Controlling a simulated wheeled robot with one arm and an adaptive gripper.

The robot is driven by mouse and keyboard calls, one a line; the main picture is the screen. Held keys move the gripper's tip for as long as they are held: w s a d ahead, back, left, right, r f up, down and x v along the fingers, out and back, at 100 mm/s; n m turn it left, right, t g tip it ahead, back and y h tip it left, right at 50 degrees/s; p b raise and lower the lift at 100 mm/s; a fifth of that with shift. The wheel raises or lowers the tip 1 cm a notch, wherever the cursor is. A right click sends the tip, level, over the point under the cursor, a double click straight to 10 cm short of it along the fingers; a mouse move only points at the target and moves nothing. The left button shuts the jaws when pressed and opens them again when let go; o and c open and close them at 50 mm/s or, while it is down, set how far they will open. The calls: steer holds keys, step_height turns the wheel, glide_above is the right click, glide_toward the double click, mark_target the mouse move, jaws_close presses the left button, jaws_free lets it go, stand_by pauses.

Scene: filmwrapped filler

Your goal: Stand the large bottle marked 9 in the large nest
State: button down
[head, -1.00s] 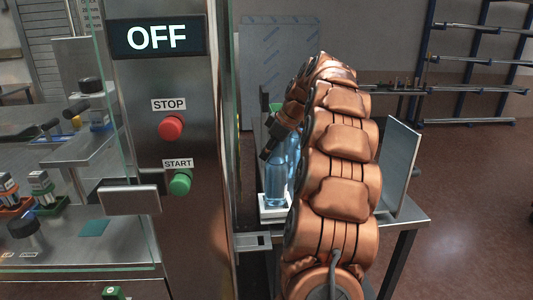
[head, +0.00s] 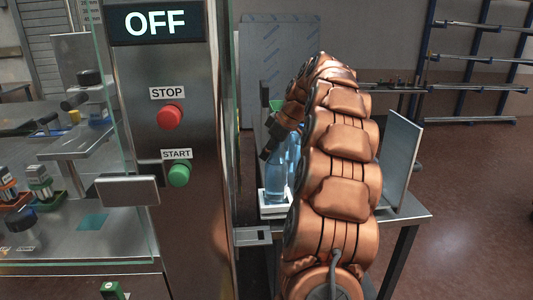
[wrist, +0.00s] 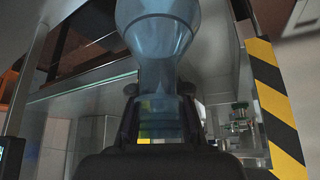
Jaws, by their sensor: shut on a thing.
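A clear blue bottle (wrist: 155,35) fills the upper middle of the wrist view, its wide part at the top and its narrower part between my gripper's dark fingers (wrist: 160,125). My gripper is shut on it. In the head view, my gripper (head: 270,148) is partly hidden by my copper arm. Blue bottle shapes (head: 276,182) show beside and below it, over a white base (head: 272,208) on a metal table (head: 408,214). I cannot tell from the head view which blue shape is the held one. No mark 9 is readable, and I cannot pick out the large nest.
A steel control panel with a red stop button (head: 170,117) and a green start button (head: 178,174) stands left of my arm; its display reads OFF. An upright metal plate (head: 400,165) stands on the table's right. A yellow-black striped post (wrist: 272,105) is at the right in the wrist view.

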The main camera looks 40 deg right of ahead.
steer(key=c, duration=1.1)
jaws_free()
steer(key=shift+o, duration=0.2)
steer(key=shift+v, duration=3.75)
